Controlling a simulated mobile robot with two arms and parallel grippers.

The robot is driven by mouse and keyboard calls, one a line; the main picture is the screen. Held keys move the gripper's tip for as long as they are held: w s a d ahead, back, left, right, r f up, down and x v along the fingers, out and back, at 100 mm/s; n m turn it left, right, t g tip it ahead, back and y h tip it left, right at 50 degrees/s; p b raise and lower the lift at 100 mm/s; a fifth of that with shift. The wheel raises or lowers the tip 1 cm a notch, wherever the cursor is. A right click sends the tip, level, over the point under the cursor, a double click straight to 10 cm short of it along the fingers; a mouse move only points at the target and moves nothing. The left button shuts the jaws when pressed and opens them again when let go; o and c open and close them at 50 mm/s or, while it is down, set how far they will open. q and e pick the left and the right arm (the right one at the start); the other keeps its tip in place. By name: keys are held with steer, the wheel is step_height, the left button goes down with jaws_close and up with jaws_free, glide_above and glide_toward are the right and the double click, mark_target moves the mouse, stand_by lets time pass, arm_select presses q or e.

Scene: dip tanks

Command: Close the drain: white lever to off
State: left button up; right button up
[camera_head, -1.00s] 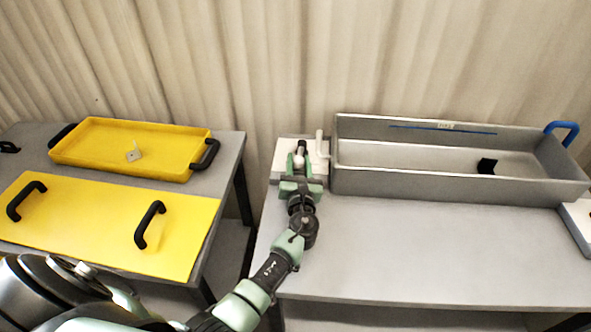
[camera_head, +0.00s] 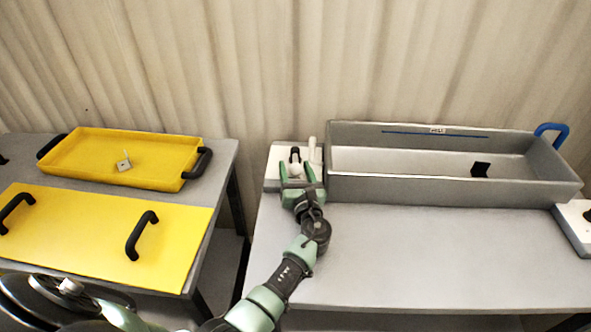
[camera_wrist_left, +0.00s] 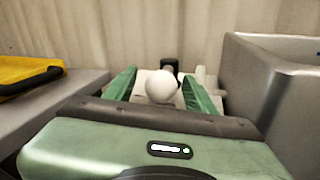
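The white lever, seen by its round white knob (camera_wrist_left: 161,86), stands on a pale valve box (camera_head: 274,172) at the left end of the grey tank (camera_head: 430,192). My left gripper (camera_head: 298,170) is at this box, its green fingers on either side of the knob. In the left wrist view, the gripper (camera_wrist_left: 160,88) is open, with gaps between the knob and both fingers. The knob hides the lever's stem, and I cannot read any off mark. A dark upright piece (camera_wrist_left: 169,65) stands behind the knob. My right gripper is not in view.
A white upright pipe (camera_head: 312,148) stands close to the fingers, beside the tank wall. A blue handle (camera_head: 553,130) is at the tank's far right. A yellow tray (camera_head: 90,160) and yellow panel (camera_head: 100,235) are on the left table. The grey table front (camera_head: 420,260) is clear.

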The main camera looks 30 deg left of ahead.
arm_select(q)
steer(key=shift+s, duration=0.1)
steer(key=v, duration=0.7)
steer(key=shift+s+d, duration=0.2)
steer(key=shift+s, duration=0.05)
